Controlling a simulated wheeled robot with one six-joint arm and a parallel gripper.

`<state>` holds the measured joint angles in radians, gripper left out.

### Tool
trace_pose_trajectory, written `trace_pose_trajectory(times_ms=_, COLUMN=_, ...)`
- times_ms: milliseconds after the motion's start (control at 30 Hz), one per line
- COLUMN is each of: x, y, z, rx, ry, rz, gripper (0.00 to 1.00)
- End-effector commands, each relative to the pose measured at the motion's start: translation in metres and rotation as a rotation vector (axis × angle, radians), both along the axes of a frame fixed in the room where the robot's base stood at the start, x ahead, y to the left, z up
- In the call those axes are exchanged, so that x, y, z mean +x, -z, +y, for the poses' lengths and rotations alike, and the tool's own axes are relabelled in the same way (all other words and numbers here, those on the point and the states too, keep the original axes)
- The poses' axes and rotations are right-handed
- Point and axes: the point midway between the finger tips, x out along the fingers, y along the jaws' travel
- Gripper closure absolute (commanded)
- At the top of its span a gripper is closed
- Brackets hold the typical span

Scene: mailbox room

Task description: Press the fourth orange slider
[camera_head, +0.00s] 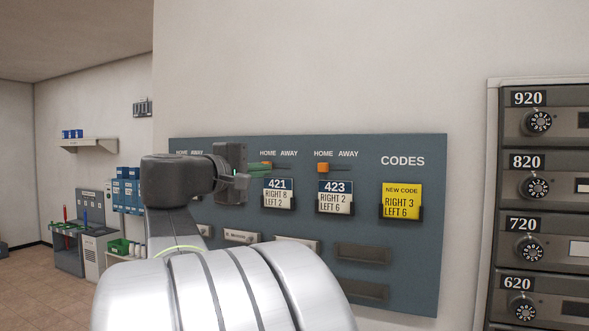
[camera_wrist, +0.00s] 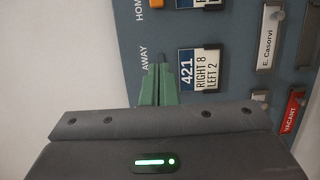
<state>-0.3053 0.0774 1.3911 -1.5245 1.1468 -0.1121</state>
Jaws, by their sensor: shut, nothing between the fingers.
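The blue-grey panel (camera_head: 400,275) carries HOME/AWAY sliders above number cards. The orange slider (camera_head: 323,168) above card 423 sits at the HOME side. It also shows at the top edge of the wrist view (camera_wrist: 156,3). Above card 421 (camera_head: 278,194), a bit of orange (camera_head: 267,163) shows beside my gripper's green fingertips (camera_head: 259,168); the rest of that slider is hidden. In the wrist view, my gripper's green fingers (camera_wrist: 160,84) are shut and empty, near the AWAY label beside card 421 (camera_wrist: 187,69). I cannot tell if they touch. My arm hides the sliders further left.
A yellow NEW CODE card (camera_head: 401,201) hangs at the panel's right. Metal mailboxes (camera_head: 555,188) with dials stand at the far right. Name-plate slots (camera_head: 363,252) line the panel's lower part. Shelves and bins stand at the back left, with open floor (camera_head: 30,285) before them.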

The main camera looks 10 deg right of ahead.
Motion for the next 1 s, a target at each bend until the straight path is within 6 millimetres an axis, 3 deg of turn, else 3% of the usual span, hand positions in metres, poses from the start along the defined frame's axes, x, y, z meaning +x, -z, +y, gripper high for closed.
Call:
trace_pose_trajectory(times_ms=267, x=0.011, y=-0.001, z=-0.013, rx=-0.001, ry=0.004, rz=0.002, gripper=1.0)
trace_pose_trajectory(times_ms=733, x=0.069, y=-0.002, z=-0.079, rx=-0.001, ry=0.004, rz=0.002, gripper=1.0)
trace_pose_trajectory(times_ms=1000, x=0.047, y=-0.001, z=-0.104, rx=0.0, ry=0.002, rz=0.0, gripper=1.0)
